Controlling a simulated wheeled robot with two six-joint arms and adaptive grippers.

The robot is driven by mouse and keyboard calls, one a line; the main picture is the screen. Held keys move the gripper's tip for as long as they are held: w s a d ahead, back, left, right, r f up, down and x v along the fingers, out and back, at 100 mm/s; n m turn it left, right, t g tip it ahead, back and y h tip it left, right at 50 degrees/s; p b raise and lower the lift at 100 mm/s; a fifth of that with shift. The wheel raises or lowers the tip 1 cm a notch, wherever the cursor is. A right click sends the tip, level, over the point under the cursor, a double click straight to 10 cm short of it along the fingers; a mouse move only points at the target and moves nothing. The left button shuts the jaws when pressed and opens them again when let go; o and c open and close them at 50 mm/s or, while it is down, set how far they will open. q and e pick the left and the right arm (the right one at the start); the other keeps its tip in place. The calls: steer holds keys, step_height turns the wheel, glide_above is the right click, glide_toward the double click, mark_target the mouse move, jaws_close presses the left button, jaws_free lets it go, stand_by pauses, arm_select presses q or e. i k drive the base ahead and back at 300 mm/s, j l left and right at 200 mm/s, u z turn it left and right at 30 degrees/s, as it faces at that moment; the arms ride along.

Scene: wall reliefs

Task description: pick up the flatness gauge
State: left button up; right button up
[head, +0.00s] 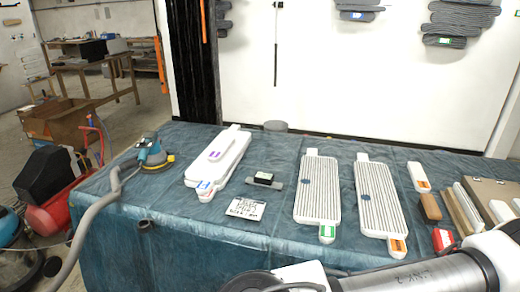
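The likely flatness gauge (264,178) is a small dark block with a light face, set on a flat grey bar. It lies on the blue-covered table (180,255), between the white stacked panels on the left and a ribbed panel on the right. A white card with black printed markings (246,208) lies just in front of it. No hand or arm touches the gauge. One of my arms crosses the bottom right of the head view, well in front of the gauge. Neither gripper's fingers show.
White stacked panels (217,165) lie left of the gauge. Two ribbed panels (317,190) (380,197) lie to the right. A sander (151,152) with a grey hose sits at the left end. Blocks and boards (463,208) crowd the right end. The cloth around the card is clear.

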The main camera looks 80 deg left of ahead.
mark_target(261, 179)
steer(key=u, duration=2.7)
